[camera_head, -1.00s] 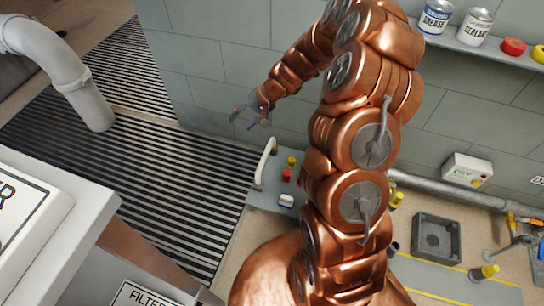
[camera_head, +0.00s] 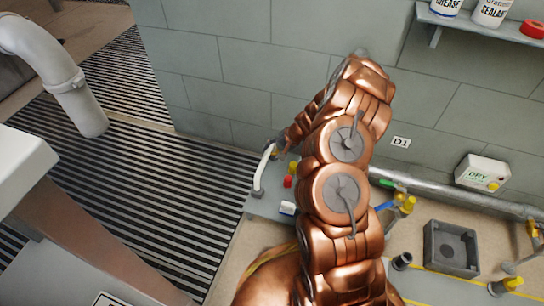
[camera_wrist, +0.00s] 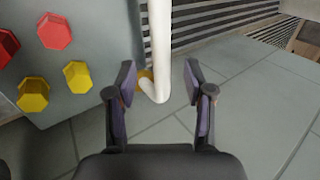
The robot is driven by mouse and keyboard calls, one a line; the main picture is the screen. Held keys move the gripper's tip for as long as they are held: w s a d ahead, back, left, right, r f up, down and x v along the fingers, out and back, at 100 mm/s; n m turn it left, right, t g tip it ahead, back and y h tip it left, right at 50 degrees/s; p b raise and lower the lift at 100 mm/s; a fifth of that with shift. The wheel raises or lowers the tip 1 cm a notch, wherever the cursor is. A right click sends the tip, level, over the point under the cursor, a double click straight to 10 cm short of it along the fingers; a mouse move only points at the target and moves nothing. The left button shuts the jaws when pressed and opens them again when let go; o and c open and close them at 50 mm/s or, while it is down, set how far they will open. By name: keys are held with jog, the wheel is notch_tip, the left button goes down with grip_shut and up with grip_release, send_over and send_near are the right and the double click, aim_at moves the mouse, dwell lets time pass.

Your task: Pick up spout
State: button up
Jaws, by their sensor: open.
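The spout, a white curved tube (camera_head: 263,168), stands at the left end of the grey panel by the wall in the head view. In the wrist view the white tube (camera_wrist: 160,45) runs down from the top edge and bends into a hook at its lower end. My gripper (camera_wrist: 158,73) is open, with one dark finger on each side of the tube in the picture. I see no clear contact, and the depth between fingers and tube is hard to judge. In the head view my gripper (camera_head: 277,150) is small and partly hidden by my arm.
Red (camera_wrist: 54,31) and yellow (camera_wrist: 77,77) knobs stand on the panel left of the tube. A white block (camera_head: 287,208) sits near them. The tiled wall (camera_head: 235,70) is close behind. A grey square tray (camera_head: 451,248) and pipe fittings lie to the right.

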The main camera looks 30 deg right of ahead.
aim_at(268, 155)
jog(key=b+x, duration=0.1)
jog(key=x, duration=0.1)
jog(key=b+x, duration=0.1)
jog(key=x, duration=0.1)
jog(key=shift+s+a+f, duration=0.1)
jog(key=shift+s+f, duration=0.05)
jog(key=shift+s, duration=0.05)
jog(key=shift+w+a+f+b, duration=0.3)
jog(key=shift+w+f+b, duration=0.05)
jog(key=shift+f+b, duration=0.1)
grip_shut()
